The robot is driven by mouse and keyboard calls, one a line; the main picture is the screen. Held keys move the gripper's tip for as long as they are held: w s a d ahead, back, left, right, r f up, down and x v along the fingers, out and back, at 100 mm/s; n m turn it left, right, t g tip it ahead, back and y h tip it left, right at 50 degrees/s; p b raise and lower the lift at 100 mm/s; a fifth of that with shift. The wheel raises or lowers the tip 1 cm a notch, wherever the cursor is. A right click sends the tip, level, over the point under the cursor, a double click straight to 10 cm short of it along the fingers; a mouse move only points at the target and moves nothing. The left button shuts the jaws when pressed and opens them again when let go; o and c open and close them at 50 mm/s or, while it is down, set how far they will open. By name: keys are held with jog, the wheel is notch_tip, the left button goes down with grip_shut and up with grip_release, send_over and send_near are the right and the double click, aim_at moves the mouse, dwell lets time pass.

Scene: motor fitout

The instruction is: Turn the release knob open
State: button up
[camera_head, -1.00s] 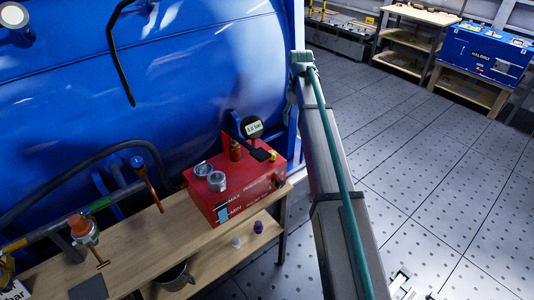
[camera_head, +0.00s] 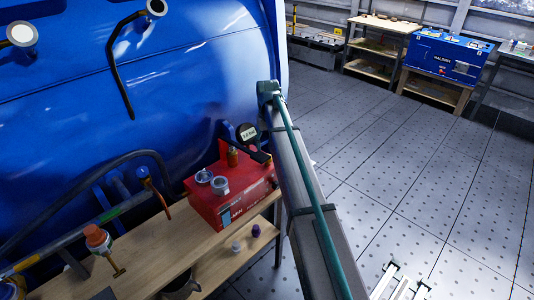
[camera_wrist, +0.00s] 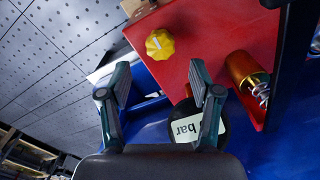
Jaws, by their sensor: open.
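The release knob looks to be the yellow lobed knob with a white mark (camera_wrist: 160,44), on the red box (camera_wrist: 217,42) in the wrist view. My gripper (camera_wrist: 160,80) is open and empty, its two dark fingers spread apart. The knob lies just beyond the fingertips, roughly centred between them, and no touch shows. In the head view my arm covers the right part of the red box (camera_head: 208,208), and I cannot make out the knob or gripper there.
Near the right finger are a round gauge marked bar (camera_wrist: 185,127) and a copper-coloured cylinder with a spring (camera_wrist: 248,76). A black bar runs at upper right. The box stands on a wooden bench (camera_head: 150,250) beside a large blue tank (camera_head: 190,90).

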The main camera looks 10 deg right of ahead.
jog(key=shift+f+p, duration=0.45)
jog(key=shift+f, duration=2.25)
jog(key=c, duration=1.1)
jog(key=shift+c, duration=0.2)
